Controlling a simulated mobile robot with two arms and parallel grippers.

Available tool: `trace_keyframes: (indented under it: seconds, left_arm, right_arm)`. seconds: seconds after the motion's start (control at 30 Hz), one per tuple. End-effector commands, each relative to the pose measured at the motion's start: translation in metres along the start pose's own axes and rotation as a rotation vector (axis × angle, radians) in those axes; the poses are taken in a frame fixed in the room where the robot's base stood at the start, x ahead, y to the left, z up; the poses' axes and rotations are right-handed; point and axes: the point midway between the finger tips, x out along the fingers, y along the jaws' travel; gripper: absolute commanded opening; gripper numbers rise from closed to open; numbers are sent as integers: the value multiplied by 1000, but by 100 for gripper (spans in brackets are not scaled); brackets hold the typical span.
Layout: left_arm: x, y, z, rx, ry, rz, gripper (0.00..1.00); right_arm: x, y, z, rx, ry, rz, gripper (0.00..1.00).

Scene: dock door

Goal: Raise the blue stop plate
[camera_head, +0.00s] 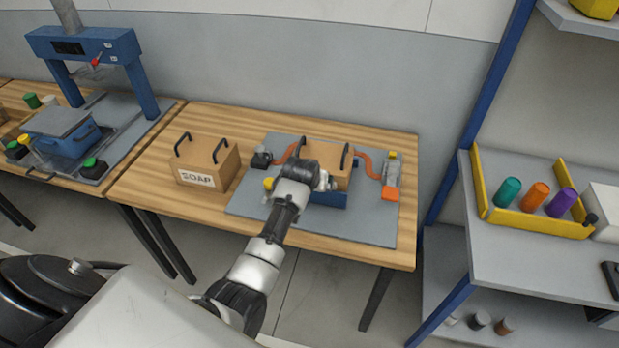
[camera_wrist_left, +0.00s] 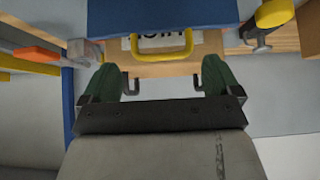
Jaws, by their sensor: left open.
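The blue stop plate (camera_head: 332,199) stands low against the near side of a cardboard box (camera_head: 325,155) on the right bench, partly hidden by my left arm. In the left wrist view the plate (camera_wrist_left: 160,12) fills the top, with a yellow handle (camera_wrist_left: 163,45) at its edge. My left gripper (camera_head: 324,181) is over the front of the box. In the wrist view its green fingers (camera_wrist_left: 163,75) are open and spread wider than the handle, with nothing between them. The handle lies just beyond the fingertips, seemingly apart from them. My right gripper is not in view.
A grey base plate (camera_head: 370,228) carries the box. An orange-and-grey fixture (camera_head: 391,180) stands right of it, a black-and-grey one (camera_head: 262,158) left. A box labelled SOAP (camera_head: 203,160) is farther left. A blue press frame (camera_head: 85,45) and a shelf (camera_head: 530,250) flank the bench.

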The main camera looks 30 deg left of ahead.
Motion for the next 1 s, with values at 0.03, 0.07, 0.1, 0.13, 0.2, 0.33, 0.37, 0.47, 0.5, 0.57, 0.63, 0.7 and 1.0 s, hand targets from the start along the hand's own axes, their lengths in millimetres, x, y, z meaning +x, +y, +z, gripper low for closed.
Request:
trace_keyframes:
  seconds: [0.03, 0.07, 0.1, 0.13, 0.2, 0.33, 0.37, 0.47, 0.5, 0.57, 0.63, 0.7, 1.0]
  left_arm:
    - [-9, 0, 1, 0, 3, 1, 92]
    - [-14, 0, 0, 0, 3, 1, 92]
    - [-21, 1, 0, 0, 4, 1, 92]
    - [-26, 1, 0, 0, 4, 1, 92]
    - [-36, 1, 0, 0, 3, 1, 92]
    - [-52, 1, -1, 0, 3, 2, 92]
    - [-54, 2, -1, 1, 3, 2, 92]
    - [-60, 2, -1, 1, 2, 1, 92]
    - [-61, 2, -1, 1, 2, 1, 92]
    - [-62, 2, -1, 1, 2, 1, 92]
    - [-62, 2, -1, 1, 2, 1, 92]
    - [-62, 2, -1, 1, 2, 1, 92]
    - [-62, 1, -1, 1, 2, 1, 92]
  right_arm:
    - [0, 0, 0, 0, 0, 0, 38]
    - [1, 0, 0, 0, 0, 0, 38]
    - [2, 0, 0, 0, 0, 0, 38]
    - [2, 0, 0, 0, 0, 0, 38]
    - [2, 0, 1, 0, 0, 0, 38]
    - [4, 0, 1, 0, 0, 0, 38]
    - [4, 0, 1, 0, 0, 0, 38]
    - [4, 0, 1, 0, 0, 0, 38]
    - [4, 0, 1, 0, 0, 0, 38]
    - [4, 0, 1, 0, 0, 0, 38]
    - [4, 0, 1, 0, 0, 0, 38]
    - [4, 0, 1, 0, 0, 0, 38]
    - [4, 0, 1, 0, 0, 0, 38]
